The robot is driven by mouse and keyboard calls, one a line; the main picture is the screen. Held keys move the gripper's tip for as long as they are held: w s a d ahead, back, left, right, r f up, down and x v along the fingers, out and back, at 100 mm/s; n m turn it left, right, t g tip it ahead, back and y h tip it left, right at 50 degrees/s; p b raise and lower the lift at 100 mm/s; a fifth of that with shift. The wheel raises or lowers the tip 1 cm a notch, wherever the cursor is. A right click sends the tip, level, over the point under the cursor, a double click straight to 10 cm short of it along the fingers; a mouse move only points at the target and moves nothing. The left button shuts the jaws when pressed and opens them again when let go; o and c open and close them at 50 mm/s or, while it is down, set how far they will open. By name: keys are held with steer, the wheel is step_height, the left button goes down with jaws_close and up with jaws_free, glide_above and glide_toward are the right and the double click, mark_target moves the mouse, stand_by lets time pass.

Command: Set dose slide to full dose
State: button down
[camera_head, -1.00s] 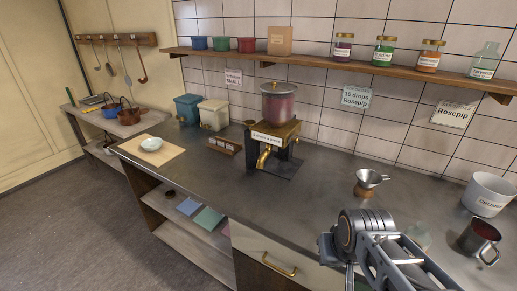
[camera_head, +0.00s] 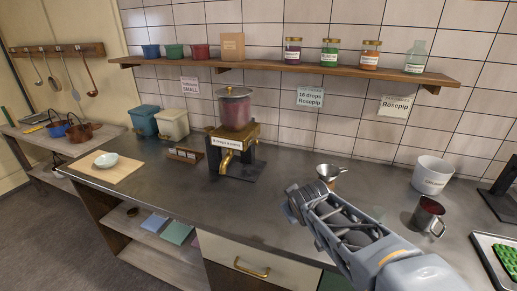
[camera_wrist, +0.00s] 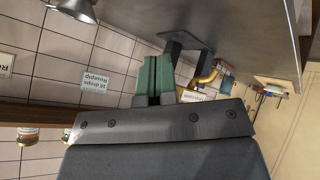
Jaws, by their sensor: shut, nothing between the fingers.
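The dispenser stands at the back of the counter in the head view, with a red-filled glass jar (camera_head: 235,110), a brass body and spout (camera_head: 226,160), and a white label (camera_head: 227,143) too small to read surely. I cannot make out the dose slide or its setting. My gripper (camera_head: 293,203) is right of and nearer than the dispenser, above the counter and apart from it. In the wrist view, its green fingers (camera_wrist: 154,76) are together and empty.
A metal funnel (camera_head: 330,171), white pot (camera_head: 432,174) and dark red mug (camera_head: 427,215) stand to the right. A small wooden rack (camera_head: 185,154) is left of the dispenser. The shelf (camera_head: 290,69) overhangs the back. The counter front of the dispenser is clear.

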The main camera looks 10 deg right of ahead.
steer(key=w+a+r+n+t+y, duration=0.1)
steer(key=w+r+n+t+y, duration=0.1)
steer(key=w+n, duration=0.5)
steer(key=w+a+r+n+t+y+b, duration=0.1)
steer(key=w+r+n+t+y, duration=0.2)
steer(key=n, duration=0.7)
steer(key=shift+w+r+t+y, duration=0.15)
steer(key=shift+w+t+y, duration=0.85)
steer(key=shift+w+y, duration=0.9)
steer(key=shift+w, duration=0.1)
steer(key=shift+w, duration=0.1)
glide_toward(252, 142)
steer(key=a, duration=0.3)
steer(key=w, duration=0.1)
steer(key=w+p, duration=0.1)
steer(key=w, duration=0.1)
steer(key=shift+w+d+p, duration=0.25)
steer(key=shift+w+p, duration=0.1)
steer(key=shift+w, duration=0.05)
steer(key=shift+w+d+f, duration=0.2)
steer(key=shift+w+f, duration=0.1)
steer(key=shift+w, duration=0.25)
